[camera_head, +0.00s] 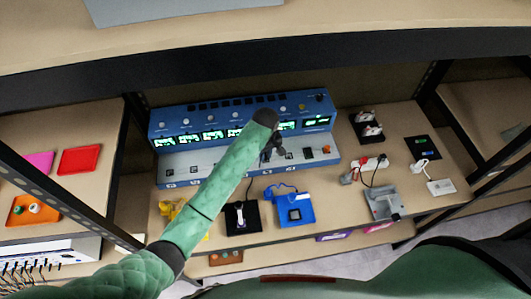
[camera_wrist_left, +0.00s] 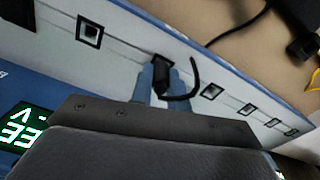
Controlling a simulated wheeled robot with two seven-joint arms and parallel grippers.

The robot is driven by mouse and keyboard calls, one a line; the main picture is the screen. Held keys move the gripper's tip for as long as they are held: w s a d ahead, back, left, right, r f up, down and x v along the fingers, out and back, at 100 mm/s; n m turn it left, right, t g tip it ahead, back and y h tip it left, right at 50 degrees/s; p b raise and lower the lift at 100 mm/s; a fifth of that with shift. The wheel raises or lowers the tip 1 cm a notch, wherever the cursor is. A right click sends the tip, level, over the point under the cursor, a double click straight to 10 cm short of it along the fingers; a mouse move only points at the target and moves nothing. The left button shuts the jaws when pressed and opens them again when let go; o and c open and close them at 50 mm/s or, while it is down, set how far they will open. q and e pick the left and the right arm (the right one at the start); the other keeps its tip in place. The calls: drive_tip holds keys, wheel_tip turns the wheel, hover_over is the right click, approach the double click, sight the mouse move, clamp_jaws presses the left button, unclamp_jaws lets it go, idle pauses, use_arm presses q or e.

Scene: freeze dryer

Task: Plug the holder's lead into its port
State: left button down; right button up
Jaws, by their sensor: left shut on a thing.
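My left gripper (camera_head: 275,153) reaches over the blue instrument (camera_head: 240,112) and is shut on a black plug. In the left wrist view the fingers (camera_wrist_left: 157,82) grip the plug (camera_wrist_left: 161,70), with a short black lead curling off to its right. The plug is at a dark square port in the pale ledge; I cannot tell whether it is seated. Other square ports (camera_wrist_left: 90,32) (camera_wrist_left: 210,91) lie along the same ledge. A black holder (camera_head: 242,218) with a dark lead (camera_head: 249,187) stands on the bench below. The lead's upper run is hidden by my arm. My right gripper is not in view.
A blue holder (camera_head: 294,214) with a blue lead stands beside the black one. A yellow item (camera_head: 185,213) is to the left, partly behind my arm. Shelf posts flank the bench.

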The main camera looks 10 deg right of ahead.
use_arm(q)
drive_tip(key=c, duration=1.3)
unclamp_jaws()
